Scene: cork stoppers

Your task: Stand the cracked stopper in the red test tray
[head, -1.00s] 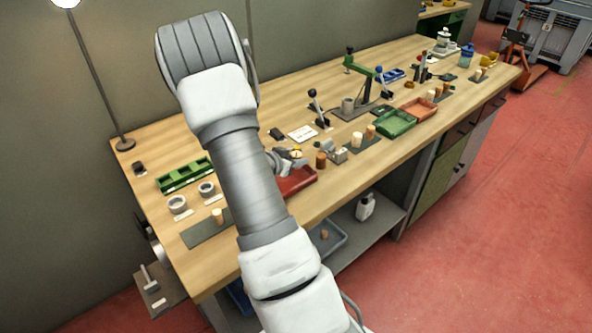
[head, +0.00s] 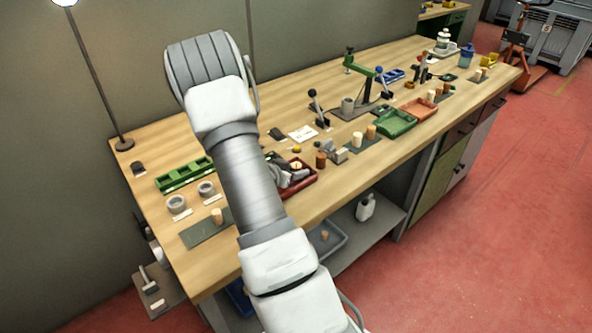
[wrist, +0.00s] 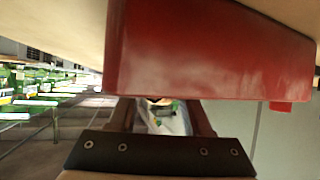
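The red test tray (head: 313,181) lies near the front edge of the bench, partly hidden behind my arm in the head view. Its red wall (wrist: 210,55) fills the upper part of the wrist view and hides my fingertips. My gripper (head: 292,169) is down at the tray, with its fingers reaching past the wall. A pale, round stopper top (head: 296,165) shows between the fingers, and the gripper appears shut on it. I cannot make out a crack, or whether the stopper touches the tray floor.
A brown stopper (head: 321,160) and a small grey block (head: 338,155) stand just right of the tray. A small yellow thing (head: 297,149) lies behind it. A green tray (head: 396,123) and an orange tray (head: 420,108) are farther right.

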